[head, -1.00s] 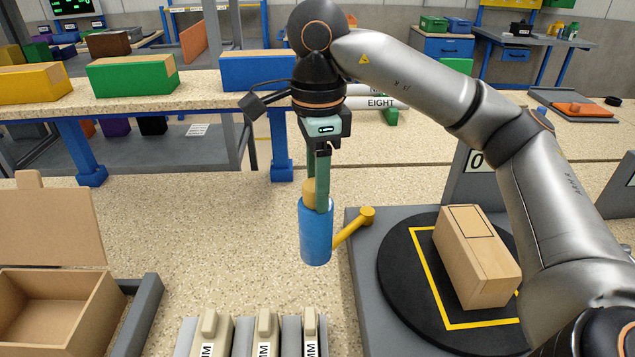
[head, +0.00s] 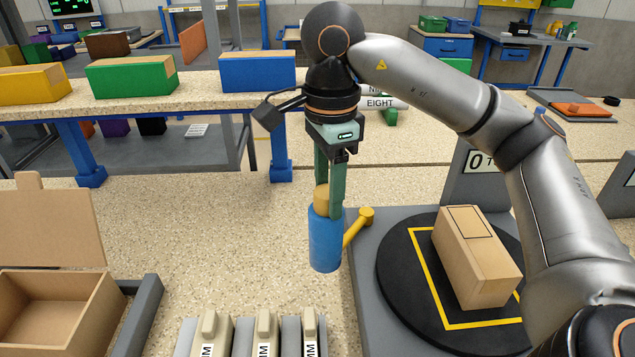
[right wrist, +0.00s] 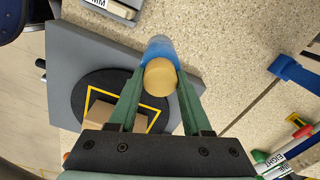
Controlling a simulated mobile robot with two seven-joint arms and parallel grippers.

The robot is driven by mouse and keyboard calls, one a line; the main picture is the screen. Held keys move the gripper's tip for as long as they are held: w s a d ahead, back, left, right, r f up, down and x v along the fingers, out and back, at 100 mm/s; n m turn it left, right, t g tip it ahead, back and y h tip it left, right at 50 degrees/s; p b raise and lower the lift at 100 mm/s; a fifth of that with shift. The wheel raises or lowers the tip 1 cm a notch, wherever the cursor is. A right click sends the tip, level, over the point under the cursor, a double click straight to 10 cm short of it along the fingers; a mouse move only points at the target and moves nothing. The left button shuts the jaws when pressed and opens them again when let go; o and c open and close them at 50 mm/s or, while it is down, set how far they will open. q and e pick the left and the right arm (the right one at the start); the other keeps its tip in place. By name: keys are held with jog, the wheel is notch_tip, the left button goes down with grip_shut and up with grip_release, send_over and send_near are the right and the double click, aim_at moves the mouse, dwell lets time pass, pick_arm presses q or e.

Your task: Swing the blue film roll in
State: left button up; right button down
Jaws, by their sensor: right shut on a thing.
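The blue film roll (head: 326,243) stands upright with its tan core (head: 321,200) showing at the top. My right gripper (head: 329,205) points down from above, its green fingers shut on the blue film roll near its top. In the right wrist view the roll (right wrist: 160,48) sits between the two fingers (right wrist: 160,95), its tan end facing the camera. A yellow arm with a round knob (head: 366,214) shows just to the right of the roll; whether they touch I cannot tell. My left gripper is not in view.
A brown box (head: 475,255) sits on a black turntable (head: 400,275) on a grey base, right of the roll. An open carton (head: 85,315) stands at the left. Several handled blocks (head: 265,330) line the front. Bare speckled tabletop lies left of the roll.

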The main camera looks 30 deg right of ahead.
jog(key=s+n, duration=0.1)
jog(key=s+d+n, duration=0.1)
jog(key=s+d+n+p, duration=0.1)
jog(key=s, duration=0.1)
jog(key=shift+s+d+n, duration=0.1)
jog(key=shift+d+n, duration=0.15)
jog(key=shift+n, duration=0.05)
jog(key=shift+c, duration=1.7)
grip_release()
jog(key=shift+r, duration=0.15)
notch_tip(320, 180, up, 12)
jog(key=p, duration=0.5)
jog(key=shift+r, duration=0.15)
